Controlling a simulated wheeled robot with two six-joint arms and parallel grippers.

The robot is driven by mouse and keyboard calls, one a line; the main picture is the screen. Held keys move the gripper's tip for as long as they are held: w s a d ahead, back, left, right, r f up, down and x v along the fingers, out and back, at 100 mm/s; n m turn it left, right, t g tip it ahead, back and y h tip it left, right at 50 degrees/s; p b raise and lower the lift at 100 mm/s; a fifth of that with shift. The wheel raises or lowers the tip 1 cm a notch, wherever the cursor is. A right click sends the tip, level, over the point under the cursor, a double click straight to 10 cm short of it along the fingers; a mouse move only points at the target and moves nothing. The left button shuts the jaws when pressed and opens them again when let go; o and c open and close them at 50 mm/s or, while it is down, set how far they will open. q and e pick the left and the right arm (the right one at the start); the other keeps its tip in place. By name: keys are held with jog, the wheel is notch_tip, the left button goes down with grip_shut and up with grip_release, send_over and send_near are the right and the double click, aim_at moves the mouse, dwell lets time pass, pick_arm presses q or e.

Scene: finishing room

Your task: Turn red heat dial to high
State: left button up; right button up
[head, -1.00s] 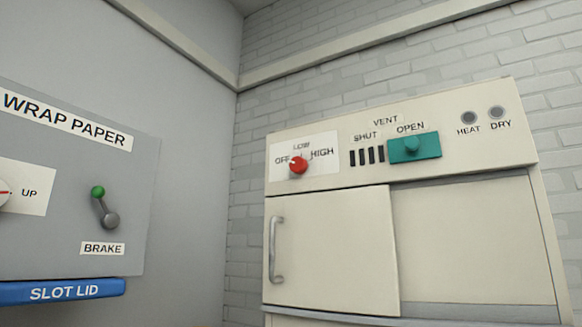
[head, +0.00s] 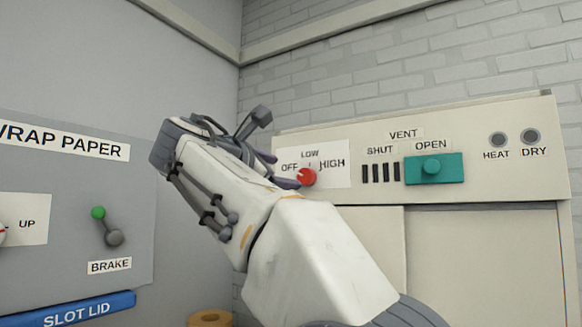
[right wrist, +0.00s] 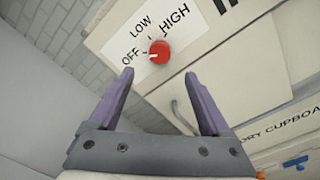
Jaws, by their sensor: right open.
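The red heat dial (head: 307,177) is on a white plate marked OFF, LOW and HIGH, at the left of the cream cabinet's top panel. In the right wrist view the dial (right wrist: 159,51) shows whole, and its white mark points toward OFF. My right gripper (head: 287,171) is just left of the dial in the head view, partly hidden by its own wrist. In the right wrist view its two purple fingers (right wrist: 158,76) are spread and empty, with the dial beyond the gap between their tips. I see no contact. My left gripper is not in view.
Right of the dial are vent slots and a teal vent slider (head: 433,168) at OPEN, then grey HEAT and DRY lamps (head: 514,138). A grey wrap paper panel (head: 60,180) with a green-knobbed brake lever (head: 106,226) stands left. A cupboard handle (right wrist: 183,116) is below the dial.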

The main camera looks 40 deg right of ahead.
aim_at(304, 177)
jog(key=p+x, duration=0.4)
jog(key=x, duration=0.5)
jog(key=shift+d+r, duration=0.1)
jog(key=shift+d, duration=0.05)
jog(key=shift+w+d, duration=0.2)
jog(key=shift+d, duration=0.15)
jog(key=shift+c, duration=0.4)
grip_shut()
